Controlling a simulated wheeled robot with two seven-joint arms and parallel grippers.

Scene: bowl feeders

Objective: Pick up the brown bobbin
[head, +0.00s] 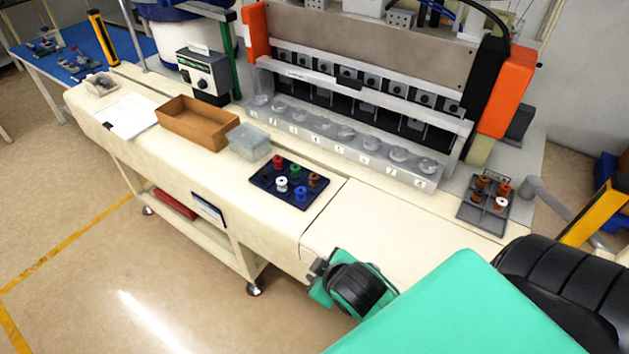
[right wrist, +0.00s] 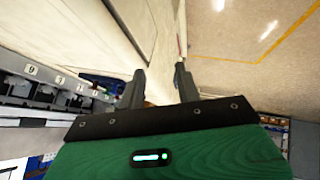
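A dark blue tray (head: 262,182) on the cream bench holds several bobbins. The brown bobbin (head: 314,180) stands at its right corner, beside a green bobbin (head: 296,171) and a blue bobbin (head: 301,193). A red bobbin (head: 278,161) and a white bobbin (head: 282,185) are in the same tray. My right gripper (right wrist: 160,77) is open in the right wrist view, with nothing between its two dark fingers. In the head view my right arm is low, near the bench's front edge, right of and in front of the tray. My left gripper is not in view.
A grey divided tray (head: 471,211) at the right holds brown bobbins and a white one. A clear box (head: 249,142) and a brown open box (head: 199,127) stand left of the blue tray. The feeder machine (head: 350,150) runs behind. The bench front right of the tray is bare.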

